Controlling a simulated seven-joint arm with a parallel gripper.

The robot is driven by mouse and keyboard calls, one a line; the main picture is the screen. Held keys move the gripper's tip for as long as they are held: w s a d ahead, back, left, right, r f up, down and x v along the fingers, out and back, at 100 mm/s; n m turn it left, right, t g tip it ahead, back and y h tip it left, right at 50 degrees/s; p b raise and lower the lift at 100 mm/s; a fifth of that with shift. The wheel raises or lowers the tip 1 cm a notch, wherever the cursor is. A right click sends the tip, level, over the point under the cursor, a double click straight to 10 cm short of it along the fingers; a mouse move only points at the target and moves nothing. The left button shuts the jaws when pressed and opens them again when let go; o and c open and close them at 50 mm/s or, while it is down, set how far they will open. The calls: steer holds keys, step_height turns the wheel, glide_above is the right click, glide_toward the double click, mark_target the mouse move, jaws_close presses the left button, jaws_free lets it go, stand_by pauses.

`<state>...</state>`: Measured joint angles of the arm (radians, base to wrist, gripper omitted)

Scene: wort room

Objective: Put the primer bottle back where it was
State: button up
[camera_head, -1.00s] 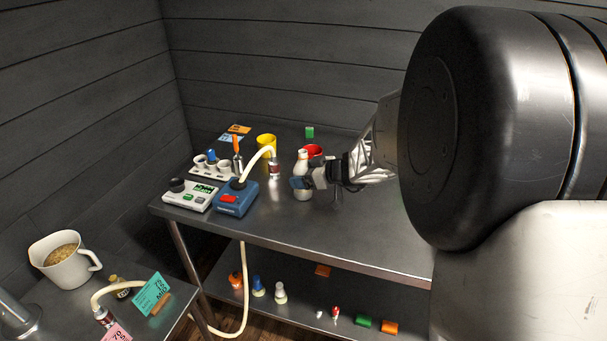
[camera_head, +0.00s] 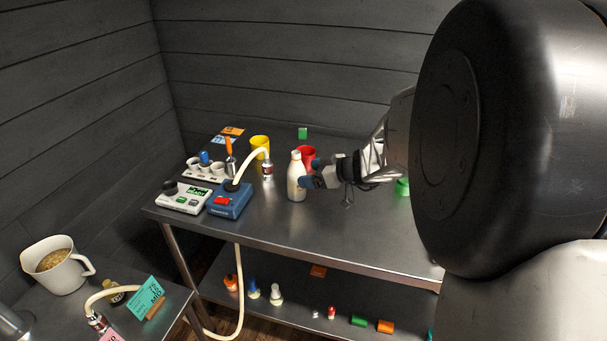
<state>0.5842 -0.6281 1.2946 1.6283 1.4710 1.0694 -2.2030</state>
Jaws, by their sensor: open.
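A white bottle (camera_head: 296,180), which looks like the primer bottle, stands upright on the steel table (camera_head: 350,236). It is right of the blue device and in front of the red cup. My gripper (camera_head: 307,183) is open, with its blue fingertips just right of the bottle. I cannot tell whether a fingertip still touches the bottle. The bottle's label cannot be read.
A blue device (camera_head: 229,201) with a hose, a white meter (camera_head: 183,197), a yellow cup (camera_head: 260,145) and a red cup (camera_head: 306,156) stand nearby. Small bottles (camera_head: 276,294) and coloured blocks (camera_head: 359,321) sit on the lower shelf. The table front is clear.

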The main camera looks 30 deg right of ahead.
steer(key=shift+v, duration=1.15)
steer(key=s+a+r+m+g+h, duration=0.1)
steer(key=s+a+r+g, duration=0.4)
steer(key=a, duration=0.3)
steer(key=s+a+r+m+g, duration=0.1)
steer(key=s+a+r+g, duration=0.1)
steer(key=s+a+r, duration=0.55)
steer(key=s+a+r+m+h, duration=0.1)
steer(key=s+a+m+h, duration=0.1)
steer(key=s, duration=0.5)
steer(key=s+a+m+g+h, duration=0.1)
steer(key=s+a+m+h, duration=0.2)
steer(key=s+h, duration=0.2)
steer(key=s, duration=0.3)
steer(key=shift+a+r+m, duration=0.3)
steer(key=shift+a+r, duration=0.05)
